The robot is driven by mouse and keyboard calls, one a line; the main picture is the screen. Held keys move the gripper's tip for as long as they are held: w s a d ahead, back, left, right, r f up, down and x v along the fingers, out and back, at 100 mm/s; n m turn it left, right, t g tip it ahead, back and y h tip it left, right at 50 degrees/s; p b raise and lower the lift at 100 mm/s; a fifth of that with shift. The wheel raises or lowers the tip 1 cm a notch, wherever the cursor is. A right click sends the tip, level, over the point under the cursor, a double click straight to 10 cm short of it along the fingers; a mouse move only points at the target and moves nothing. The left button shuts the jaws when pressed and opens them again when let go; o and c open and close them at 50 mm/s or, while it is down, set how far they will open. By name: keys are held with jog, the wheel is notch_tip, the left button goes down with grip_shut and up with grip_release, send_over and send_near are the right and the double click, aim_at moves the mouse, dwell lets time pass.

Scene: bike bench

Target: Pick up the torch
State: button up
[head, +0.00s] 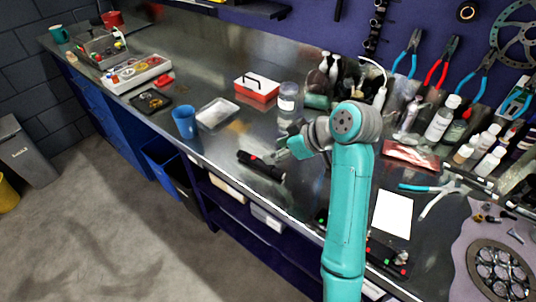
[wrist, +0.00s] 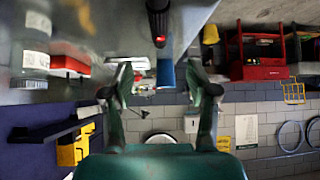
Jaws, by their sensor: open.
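The torch (head: 258,164) is a dark, slim cylinder with a red spot, lying near the front edge of the metal bench (head: 240,135). In the wrist view the torch (wrist: 157,20) shows at the top centre, black with a red ring, beyond the fingertips and partly cut off by the frame. My gripper (head: 284,152) is above the bench, just right of and behind the torch in the head view. In the wrist view its two fingers (wrist: 160,82) are spread apart with nothing between them. The torch is apart from the fingers.
A blue cup (head: 184,122) and a shallow tray (head: 217,113) stand left of the torch. A clear jar (head: 288,98) and a red box (head: 257,87) are behind. Bottles and pliers crowd the right. A white sheet (head: 392,214) lies right of my arm. The bench around the torch is clear.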

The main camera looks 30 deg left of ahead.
aim_at(255, 157)
jog(key=x, duration=0.5)
jog(key=shift+w+a+f, duration=0.1)
jog(key=shift+a+f, duration=0.1)
jog(key=shift+f, duration=0.05)
jog(key=shift+x, duration=2.6)
jog(key=shift+r, duration=0.1)
jog(key=shift+c, duration=0.3)
grip_shut()
